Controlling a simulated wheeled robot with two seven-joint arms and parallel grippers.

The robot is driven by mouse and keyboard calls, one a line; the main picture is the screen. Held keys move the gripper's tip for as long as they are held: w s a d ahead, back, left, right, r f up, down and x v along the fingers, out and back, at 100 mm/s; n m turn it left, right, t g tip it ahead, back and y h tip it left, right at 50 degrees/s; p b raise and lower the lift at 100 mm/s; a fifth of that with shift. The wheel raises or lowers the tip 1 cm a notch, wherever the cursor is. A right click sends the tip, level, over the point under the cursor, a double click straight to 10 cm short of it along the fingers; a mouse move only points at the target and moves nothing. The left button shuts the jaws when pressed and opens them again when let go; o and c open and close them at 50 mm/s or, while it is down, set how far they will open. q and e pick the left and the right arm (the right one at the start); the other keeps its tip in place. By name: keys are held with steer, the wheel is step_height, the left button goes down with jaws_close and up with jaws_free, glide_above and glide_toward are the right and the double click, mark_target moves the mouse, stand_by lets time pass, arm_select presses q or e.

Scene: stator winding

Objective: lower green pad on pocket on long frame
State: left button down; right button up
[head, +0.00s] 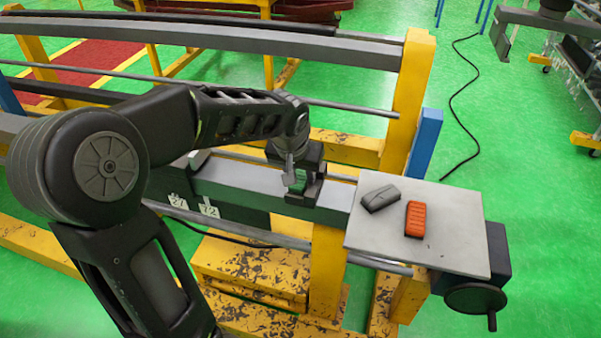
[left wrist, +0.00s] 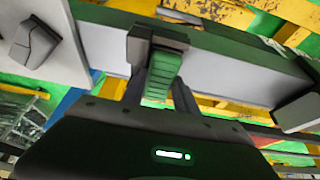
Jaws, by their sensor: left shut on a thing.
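My left gripper (head: 291,181) is shut on the green pad (head: 300,184). The pad is ribbed and also shows between the fingers in the left wrist view (left wrist: 162,76). It is at a dark bracket-like pocket (head: 318,186) on the grey long frame (head: 240,190). In the left wrist view the pad's far end overlaps the dark pocket (left wrist: 139,42). I cannot tell whether the pad touches the pocket's floor. The gripper partly hides the pad and pocket. My right gripper is not in view.
A light grey plate (head: 450,240) at the frame's right end holds a dark grey pad (head: 380,198) and an orange pad (head: 415,219). A handwheel (head: 475,299) sits below it. A blue post (head: 425,143) stands behind. Yellow supports (head: 327,270) carry the frame.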

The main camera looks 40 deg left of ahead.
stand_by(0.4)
arm_select(q)
steer(key=c, duration=0.9)
jaws_free()
steer(key=shift+o, duration=0.7)
steer(key=o, duration=0.3)
